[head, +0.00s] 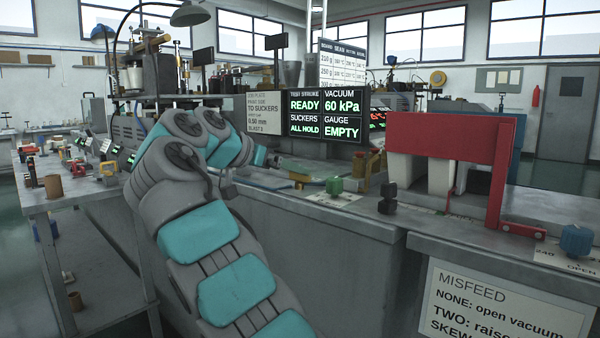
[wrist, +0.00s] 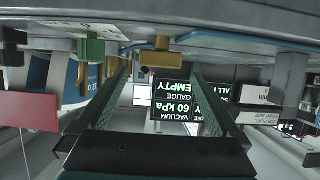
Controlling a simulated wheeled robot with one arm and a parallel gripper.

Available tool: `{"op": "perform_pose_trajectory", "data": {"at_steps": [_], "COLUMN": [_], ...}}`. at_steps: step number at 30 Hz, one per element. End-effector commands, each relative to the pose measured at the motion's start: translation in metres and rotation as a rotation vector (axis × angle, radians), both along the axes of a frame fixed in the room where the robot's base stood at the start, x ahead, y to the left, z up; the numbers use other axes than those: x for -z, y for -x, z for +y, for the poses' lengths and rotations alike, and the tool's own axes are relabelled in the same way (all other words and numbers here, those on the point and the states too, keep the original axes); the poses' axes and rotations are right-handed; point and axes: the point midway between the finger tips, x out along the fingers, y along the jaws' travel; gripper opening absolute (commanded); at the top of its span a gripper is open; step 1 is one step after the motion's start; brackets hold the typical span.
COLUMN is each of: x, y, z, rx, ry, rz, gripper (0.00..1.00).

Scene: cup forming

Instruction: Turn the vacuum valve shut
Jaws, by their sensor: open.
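A blue knob (head: 576,240), with a plate reading "OPEN" beside it, sits at the right end of the bench; its full label is not readable, so I cannot confirm it is the vacuum valve. The green knob also shows in the upside-down wrist view (wrist: 90,47). My gripper (head: 308,171) is open, left of these knobs near the brass fittings. In the wrist view its spread fingers (wrist: 156,73) frame a brass block (wrist: 160,57), without visible contact.
A display (head: 326,116) reads vacuum 60 kPa, gauge empty, suckers all hold. A red guard (head: 450,138) with an upright post stands between the black and blue knobs. A misfeed notice (head: 505,300) hangs on the bench front. A side table (head: 90,190) holds small parts at left.

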Motion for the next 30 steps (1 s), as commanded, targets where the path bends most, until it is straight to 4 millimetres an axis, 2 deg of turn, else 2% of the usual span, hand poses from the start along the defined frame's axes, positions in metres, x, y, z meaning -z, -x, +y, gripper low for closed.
{"op": "perform_pose_trajectory", "data": {"at_steps": [12, 25, 30], "x": [0.018, 0.020, 0.020], "y": [-0.033, -0.038, -0.038], "z": [-0.025, -0.029, -0.029], "rx": [0.000, -0.001, -0.001], "ry": [0.002, 0.000, 0.000], "rz": [0.002, 0.000, 0.001], "gripper": [1.00, 1.00, 0.82]}}
